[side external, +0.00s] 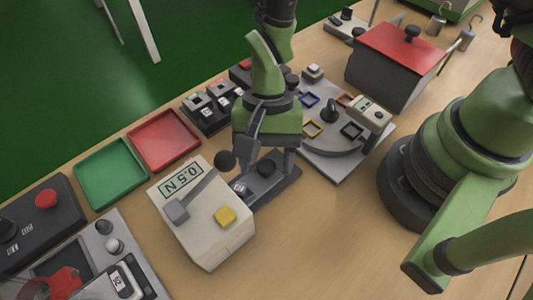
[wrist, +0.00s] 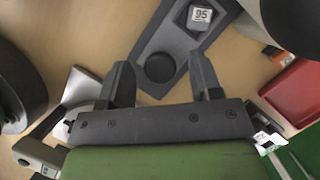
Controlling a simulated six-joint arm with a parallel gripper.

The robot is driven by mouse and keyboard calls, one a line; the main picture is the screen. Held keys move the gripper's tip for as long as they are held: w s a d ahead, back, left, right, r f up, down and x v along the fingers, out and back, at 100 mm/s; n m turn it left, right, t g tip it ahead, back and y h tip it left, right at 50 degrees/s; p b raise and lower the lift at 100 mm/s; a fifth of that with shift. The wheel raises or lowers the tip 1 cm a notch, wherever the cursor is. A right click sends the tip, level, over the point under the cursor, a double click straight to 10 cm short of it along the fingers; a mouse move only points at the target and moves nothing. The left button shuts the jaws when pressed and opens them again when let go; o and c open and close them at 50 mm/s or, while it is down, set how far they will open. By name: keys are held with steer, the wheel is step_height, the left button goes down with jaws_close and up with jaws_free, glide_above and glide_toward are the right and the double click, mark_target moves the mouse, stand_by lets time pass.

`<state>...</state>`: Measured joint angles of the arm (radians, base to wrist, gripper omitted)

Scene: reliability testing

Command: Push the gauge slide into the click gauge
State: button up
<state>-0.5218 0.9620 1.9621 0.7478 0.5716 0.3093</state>
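The click gauge (side external: 222,241) is a pale box with a "0.5 N" display and a yellow button, standing left of my gripper in the side view. A grey block (side external: 176,210) on its top carries a rod ending in a black ball knob (side external: 225,160); I take this to be the gauge slide. My gripper (side external: 265,158) points down, just right of the knob. In the wrist view my gripper (wrist: 160,62) is open, its two fingers apart with nothing between them. A large dark rounded shape at that view's upper right may be the knob, cut off by the edge.
Below my gripper lies a dark plate (side external: 278,180) with a black round button and a small block marked "95" (wrist: 200,16). Red (side external: 164,139) and green (side external: 111,173) trays lie behind the gauge. A red-lidded box (side external: 385,75) stands at the back right.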

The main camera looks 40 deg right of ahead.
mark_target(246, 185)
jaws_close()
steer(key=shift+a, duration=2.05)
steer(key=shift+o, duration=0.2)
jaws_free()
steer(key=shift+r, duration=0.15)
steer(key=v, duration=0.9)
steer(key=shift+d+r, duration=0.2)
steer(key=shift+r, duration=0.1)
steer(key=shift+w, duration=0.1)
